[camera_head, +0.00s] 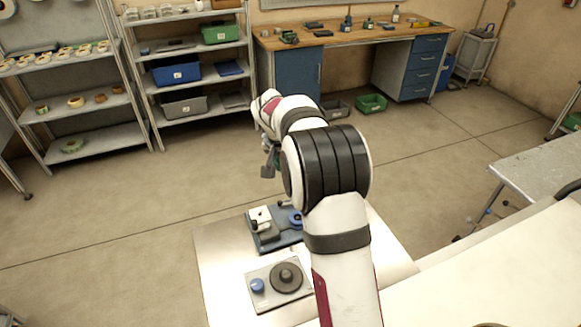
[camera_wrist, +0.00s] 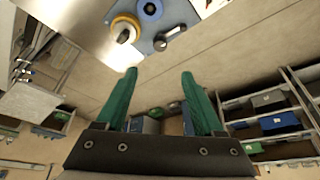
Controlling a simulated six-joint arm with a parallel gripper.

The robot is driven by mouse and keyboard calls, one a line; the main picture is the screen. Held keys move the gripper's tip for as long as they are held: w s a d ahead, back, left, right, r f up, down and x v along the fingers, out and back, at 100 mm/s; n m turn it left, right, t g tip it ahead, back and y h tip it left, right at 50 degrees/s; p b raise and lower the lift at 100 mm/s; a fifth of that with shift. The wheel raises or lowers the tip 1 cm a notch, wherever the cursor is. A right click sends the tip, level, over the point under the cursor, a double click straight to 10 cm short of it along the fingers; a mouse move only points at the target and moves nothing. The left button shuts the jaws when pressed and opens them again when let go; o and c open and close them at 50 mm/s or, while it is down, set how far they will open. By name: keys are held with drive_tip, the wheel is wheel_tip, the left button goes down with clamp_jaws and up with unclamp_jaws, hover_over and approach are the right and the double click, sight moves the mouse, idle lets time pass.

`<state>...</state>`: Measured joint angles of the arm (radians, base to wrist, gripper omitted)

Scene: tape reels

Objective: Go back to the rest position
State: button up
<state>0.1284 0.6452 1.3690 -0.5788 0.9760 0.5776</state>
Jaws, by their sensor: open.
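My gripper (camera_wrist: 159,88) shows in the wrist view with its two green fingers spread apart and nothing between them. In the head view my arm reaches forward over the metal table (camera_head: 215,262), and the gripper (camera_head: 268,165) is largely hidden behind the arm. On the table is a blue-grey plate with a device (camera_head: 264,240) and a blue round part (camera_head: 296,220). Nearer is a grey plate (camera_head: 262,272) with a dark round disc (camera_head: 287,277) and a blue knob (camera_head: 257,285). In the wrist view, an orange-rimmed reel (camera_wrist: 125,27) and a blue ring (camera_wrist: 150,9) sit at the top.
Shelves with tape reels (camera_head: 76,102) and bins (camera_head: 176,73) stand at the back left. A workbench (camera_head: 345,38) stands along the back wall. A grey side table (camera_head: 545,160) is at the right. The floor between is open.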

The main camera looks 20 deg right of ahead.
idle(0.4)
drive_tip(key=s+a+r+n+g+y, duration=0.1)
drive_tip(key=s+a+r, duration=0.15)
drive_tip(key=s, duration=0.45)
drive_tip(key=s+a+r+y, duration=0.1)
drive_tip(key=s+a+r, duration=0.1)
drive_tip(key=s+a, duration=0.35)
drive_tip(key=s+a+r+n+g+y, duration=0.1)
drive_tip(key=s+r, duration=0.1)
drive_tip(key=s, duration=0.6)
drive_tip(key=s+a+f+y, duration=0.1)
drive_tip(key=s+a, duration=0.2)
drive_tip(key=s, duration=0.6)
drive_tip(key=s+a+f+n+g+y, duration=0.1)
drive_tip(key=s+a, duration=0.2)
drive_tip(key=s, duration=0.7)
drive_tip(key=shift+s+a+f, duration=0.2)
drive_tip(key=shift+a+f, duration=0.1)
drive_tip(key=shift+f, duration=0.1)
